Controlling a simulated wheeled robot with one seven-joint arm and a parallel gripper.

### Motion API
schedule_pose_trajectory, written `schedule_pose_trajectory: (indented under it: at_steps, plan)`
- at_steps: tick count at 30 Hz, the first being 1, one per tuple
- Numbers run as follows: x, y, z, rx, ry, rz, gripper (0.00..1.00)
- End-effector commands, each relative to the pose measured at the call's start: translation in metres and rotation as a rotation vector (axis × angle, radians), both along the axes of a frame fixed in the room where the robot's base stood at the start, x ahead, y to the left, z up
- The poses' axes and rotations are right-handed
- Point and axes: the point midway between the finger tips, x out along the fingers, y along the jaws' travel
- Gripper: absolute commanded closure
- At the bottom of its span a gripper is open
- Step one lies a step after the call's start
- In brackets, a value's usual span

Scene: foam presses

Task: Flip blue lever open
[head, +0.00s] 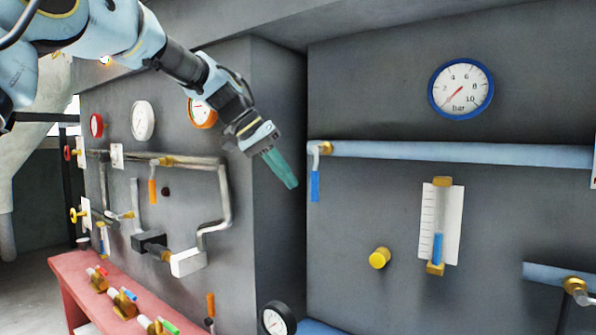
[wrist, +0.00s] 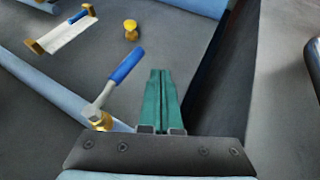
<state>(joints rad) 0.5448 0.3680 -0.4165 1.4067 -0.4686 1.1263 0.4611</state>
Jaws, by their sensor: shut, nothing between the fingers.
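The blue lever (head: 315,186) hangs straight down from a brass valve at the left end of the light blue pipe (head: 460,152) on the right-hand grey panel. In the wrist view the lever's blue handle (wrist: 127,65) and grey shank rise from the brass fitting (wrist: 100,119), to the left of my fingers. My gripper (head: 292,185), with teal fingers, points down and to the right, just left of the lever in the head view. Its fingers (wrist: 162,74) are shut with nothing between them. A gap shows between the fingers and the lever in the wrist view.
A blue-rimmed gauge (head: 461,89) sits above the pipe. A yellow knob (head: 380,258) and a flow meter (head: 440,225) stand out lower right of the lever. The left panel, with an orange lever (head: 152,190) and grey pipes, is behind my gripper.

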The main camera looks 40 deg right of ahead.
Motion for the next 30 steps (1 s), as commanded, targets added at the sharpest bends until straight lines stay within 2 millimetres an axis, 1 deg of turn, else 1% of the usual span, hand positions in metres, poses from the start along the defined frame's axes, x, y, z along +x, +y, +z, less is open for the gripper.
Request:
schedule_pose_trajectory:
  at_steps: [1, 3, 7, 21, 30]
  plan:
    - [-0.008, -0.003, 0.005, -0.001, -0.002, -0.003, 1.00]
    - [-0.015, -0.006, 0.005, -0.001, -0.002, -0.002, 1.00]
    - [-0.022, -0.010, 0.003, -0.002, -0.002, -0.002, 1.00]
    - [-0.024, -0.011, 0.002, -0.003, 0.003, 0.000, 1.00]
    - [-0.027, -0.014, 0.000, -0.016, 0.056, 0.000, 1.00]
